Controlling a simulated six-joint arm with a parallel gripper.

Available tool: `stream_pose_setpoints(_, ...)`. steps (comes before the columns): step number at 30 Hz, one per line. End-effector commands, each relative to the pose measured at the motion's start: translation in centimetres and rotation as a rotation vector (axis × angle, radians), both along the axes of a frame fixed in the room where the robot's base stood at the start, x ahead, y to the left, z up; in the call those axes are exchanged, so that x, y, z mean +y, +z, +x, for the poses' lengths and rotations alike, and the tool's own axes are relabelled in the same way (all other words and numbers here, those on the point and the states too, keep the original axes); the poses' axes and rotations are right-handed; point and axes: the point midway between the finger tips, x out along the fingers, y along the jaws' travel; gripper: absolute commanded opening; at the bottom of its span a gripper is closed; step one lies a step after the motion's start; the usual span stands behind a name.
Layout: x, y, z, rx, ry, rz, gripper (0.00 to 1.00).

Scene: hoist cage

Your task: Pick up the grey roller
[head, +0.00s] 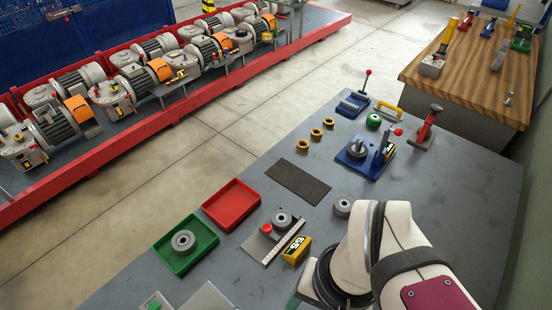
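Several grey ring-shaped rollers show in the head view. One grey roller (343,207) lies on the bare grey bench, just beyond my arm. Another roller (183,241) lies in the green tray (205,258). A third roller (282,219) sits on a small plate with a red knob and a white scale. A similar grey round part (357,148) sits in a blue fixture (350,163). I cannot tell which of them is the one named. My white arm covers the lower right of the bench. My gripper's fingers are not visible.
A red tray (232,206) is empty. A dark mat (299,181), brass rings (302,142), a yellow display (296,250) and a green-sided roller (373,121) share the bench (455,185). Lever tools stand at its far end. The bench's right part is clear.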

Motion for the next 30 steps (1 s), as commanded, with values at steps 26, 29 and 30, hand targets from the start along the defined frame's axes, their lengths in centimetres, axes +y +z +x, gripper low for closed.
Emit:
stream_pose_setpoints(26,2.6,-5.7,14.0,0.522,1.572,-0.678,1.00)
stream_pose_setpoints(29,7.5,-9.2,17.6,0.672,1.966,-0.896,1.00)
stream_pose_setpoints(30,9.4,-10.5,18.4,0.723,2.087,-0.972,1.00)
